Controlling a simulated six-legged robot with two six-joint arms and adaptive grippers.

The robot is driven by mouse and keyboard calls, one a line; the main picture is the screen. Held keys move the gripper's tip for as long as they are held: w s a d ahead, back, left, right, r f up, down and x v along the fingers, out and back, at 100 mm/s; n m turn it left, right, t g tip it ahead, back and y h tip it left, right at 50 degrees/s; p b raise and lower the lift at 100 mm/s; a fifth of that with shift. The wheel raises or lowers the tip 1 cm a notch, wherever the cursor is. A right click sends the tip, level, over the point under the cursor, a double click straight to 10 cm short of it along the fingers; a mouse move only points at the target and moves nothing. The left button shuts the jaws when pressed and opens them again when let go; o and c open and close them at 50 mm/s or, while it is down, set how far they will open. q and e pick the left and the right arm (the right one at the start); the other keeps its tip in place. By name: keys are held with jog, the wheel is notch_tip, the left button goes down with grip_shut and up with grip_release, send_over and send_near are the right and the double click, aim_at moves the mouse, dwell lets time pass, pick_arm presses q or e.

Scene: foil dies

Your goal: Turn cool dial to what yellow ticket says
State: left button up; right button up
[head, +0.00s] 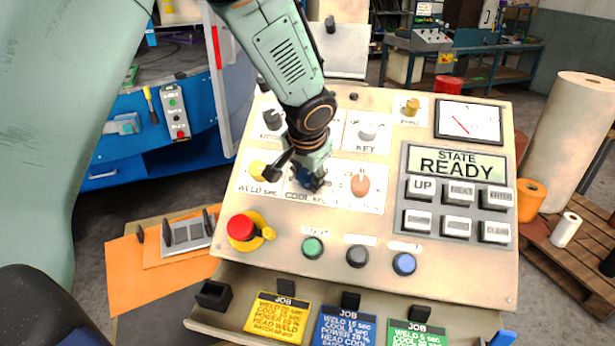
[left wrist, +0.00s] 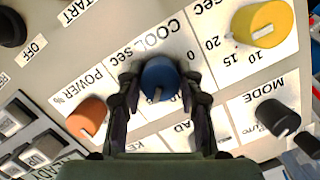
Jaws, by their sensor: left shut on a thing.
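The blue cool dial (left wrist: 160,76) sits under the COOL sec label in the left wrist view. A white mark on it points towards the bottom of that picture; most of its scale is hidden by the fingers. My left gripper (left wrist: 160,90) is shut on this dial, one finger on each side. In the head view the left gripper (head: 308,178) comes down over the panel and largely covers the dial. The yellow ticket (head: 277,317) stands in the front tray; its lines name WELD, COOL and POWER, but the figures are too small to read surely. My right gripper is not in view.
Close to the cool dial are the yellow weld dial (left wrist: 264,22), the orange power dial (left wrist: 87,116) and the black mode knob (left wrist: 277,117). A red stop button (head: 241,228) is at the panel's left. Blue (head: 346,328) and green (head: 416,333) tickets stand beside the yellow one.

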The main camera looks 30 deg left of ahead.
pick_arm(q)
jog(key=shift+s, duration=0.1)
dwell(0.3)
jog(key=o, duration=1.2)
jog(key=shift+s, duration=0.1)
jog(key=shift+c, duration=0.2)
jog(key=shift+r, duration=0.35)
jog(key=v, duration=1.1)
jog(key=shift+s, duration=0.2)
